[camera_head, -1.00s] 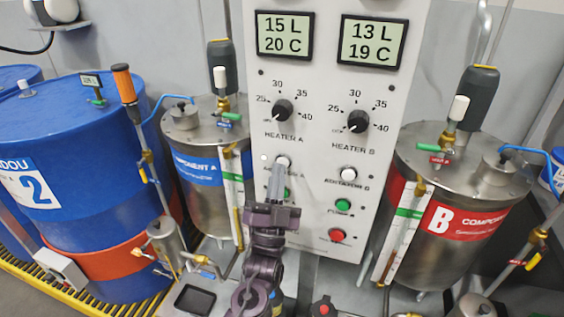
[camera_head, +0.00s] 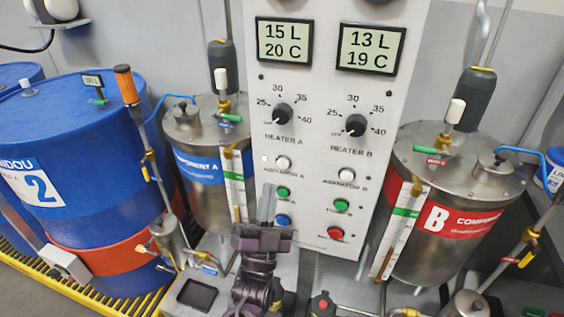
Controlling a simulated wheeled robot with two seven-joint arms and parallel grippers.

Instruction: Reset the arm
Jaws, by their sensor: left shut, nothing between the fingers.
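My left gripper (camera_head: 267,192) is in front of the lower left part of the white control panel (camera_head: 310,165). Its grey fingers are together, point upward and hold nothing. They stand just left of the green button (camera_head: 283,192) and the blue button (camera_head: 282,220), below the white agitator A button (camera_head: 283,163). Whether the fingers touch the panel cannot be told. The purple wrist and arm come up from the bottom edge. My right gripper is not in view.
Left of the panel stand the steel component A tank (camera_head: 200,205) and a blue drum (camera_head: 75,150). The red-labelled component B tank (camera_head: 455,180) stands to the right. Heater knobs (camera_head: 283,114) project from the panel. A black tray (camera_head: 197,294) lies lower left.

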